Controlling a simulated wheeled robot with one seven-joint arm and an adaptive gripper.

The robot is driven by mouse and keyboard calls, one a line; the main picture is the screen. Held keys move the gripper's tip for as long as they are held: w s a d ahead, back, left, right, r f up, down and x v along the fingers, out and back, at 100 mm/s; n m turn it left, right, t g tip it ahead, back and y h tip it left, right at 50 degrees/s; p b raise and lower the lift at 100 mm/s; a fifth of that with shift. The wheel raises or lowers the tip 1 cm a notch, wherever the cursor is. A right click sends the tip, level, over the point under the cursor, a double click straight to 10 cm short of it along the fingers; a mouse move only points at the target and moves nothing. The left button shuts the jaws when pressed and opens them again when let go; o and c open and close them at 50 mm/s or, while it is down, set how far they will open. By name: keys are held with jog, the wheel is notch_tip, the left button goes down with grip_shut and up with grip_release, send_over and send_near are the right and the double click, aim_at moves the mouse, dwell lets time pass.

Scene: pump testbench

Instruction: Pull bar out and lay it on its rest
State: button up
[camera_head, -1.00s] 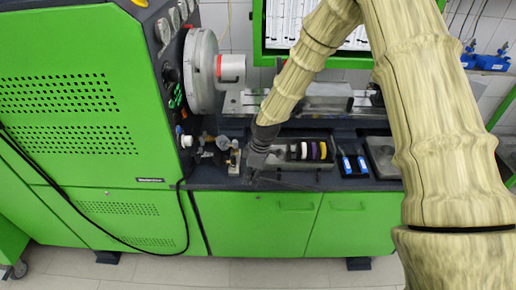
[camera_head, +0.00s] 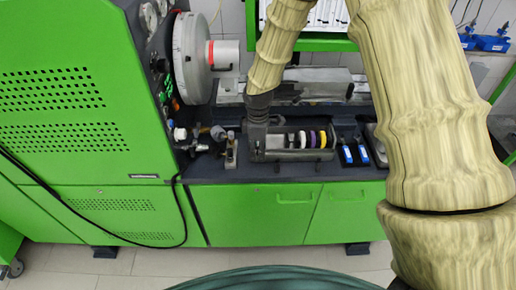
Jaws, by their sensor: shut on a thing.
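A small upright fitting (camera_head: 231,152) stands close left of my gripper. A large grey disc (camera_head: 190,58) with a red-and-white hub juts from the green cabinet (camera_head: 75,90). Green cupboard doors (camera_head: 255,213) lie below the bench edge.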

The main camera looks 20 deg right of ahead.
jog(key=f, duration=0.1)
jog(key=w+f, duration=0.1)
jog(key=f+b, duration=0.1)
jog(key=shift+w, duration=0.25)
jog(key=shift+f, duration=0.3)
jog(key=shift+s+f+b, duration=0.25)
jog(key=shift+s+b, duration=0.15)
jog(key=shift+b, duration=0.15)
jog(key=shift+w+f+b, duration=0.25)
jog(key=shift+f+b, duration=0.05)
jog(key=shift+f, duration=0.85)
jog(key=shift+s, duration=0.15)
jog(key=shift+f, duration=0.75)
dwell(0.6)
